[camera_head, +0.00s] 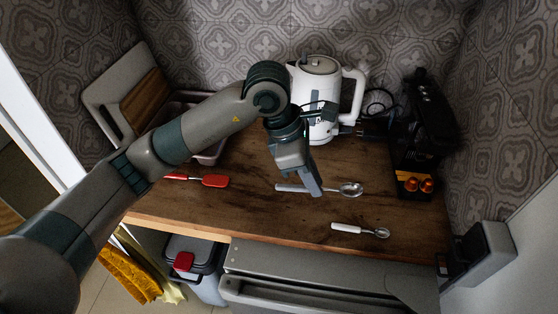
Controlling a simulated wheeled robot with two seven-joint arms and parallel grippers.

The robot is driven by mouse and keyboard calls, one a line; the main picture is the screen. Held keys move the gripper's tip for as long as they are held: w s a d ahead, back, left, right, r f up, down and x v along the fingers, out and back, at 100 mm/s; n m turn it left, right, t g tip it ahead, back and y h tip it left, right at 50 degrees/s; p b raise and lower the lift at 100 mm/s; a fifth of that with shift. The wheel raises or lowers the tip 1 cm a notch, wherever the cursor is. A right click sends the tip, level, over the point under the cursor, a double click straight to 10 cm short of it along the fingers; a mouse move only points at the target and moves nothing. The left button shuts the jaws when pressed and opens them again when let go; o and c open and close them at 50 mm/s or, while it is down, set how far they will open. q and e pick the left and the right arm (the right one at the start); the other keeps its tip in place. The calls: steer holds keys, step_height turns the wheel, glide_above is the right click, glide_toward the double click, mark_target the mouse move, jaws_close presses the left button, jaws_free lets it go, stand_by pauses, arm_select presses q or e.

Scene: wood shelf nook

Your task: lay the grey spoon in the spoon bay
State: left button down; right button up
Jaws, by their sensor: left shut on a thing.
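The grey spoon (350,189) lies across the middle of the wooden counter, its bowl to the right and its handle to the left. My left gripper (314,190) comes down from above and is shut on the spoon's handle. The spoon looks at or very near counter height; I cannot tell whether it touches the wood. A pale tray (213,154) stands at the back left, mostly hidden behind my left arm. I cannot make out its bays or which one is for the spoon. My right gripper is not in view.
A smaller white-handled spoon (360,230) lies near the front edge. A white kettle (318,75) and a black coffee machine (428,120) stand at the back. Boards (123,95) lean at the left wall.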

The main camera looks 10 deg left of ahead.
arm_select(q)
steer(key=w+a+f+n+t+y+p, duration=0.1)
steer(key=w+a+n+t+p, duration=0.1)
steer(key=w+a+n, duration=0.5)
steer(key=w+a+f+n+t+y+p, duration=0.1)
steer(key=w+a+n+p, duration=0.1)
steer(key=w+a, duration=0.85)
steer(key=w+a+n+y+p, duration=0.1)
steer(key=a+n, duration=0.2)
steer(key=a, duration=1)
steer(key=w+a+r+n+t+y+p, duration=0.1)
steer(key=a+n, duration=0.3)
steer(key=a, duration=1)
steer(key=shift+w+r+y+p, duration=0.15)
steer(key=shift+w+y+p, duration=0.2)
steer(key=shift+w, duration=0.2)
steer(key=shift+f, duration=0.2)
steer(key=shift+f+b, duration=1.05)
steer(key=shift+f, duration=1.3)
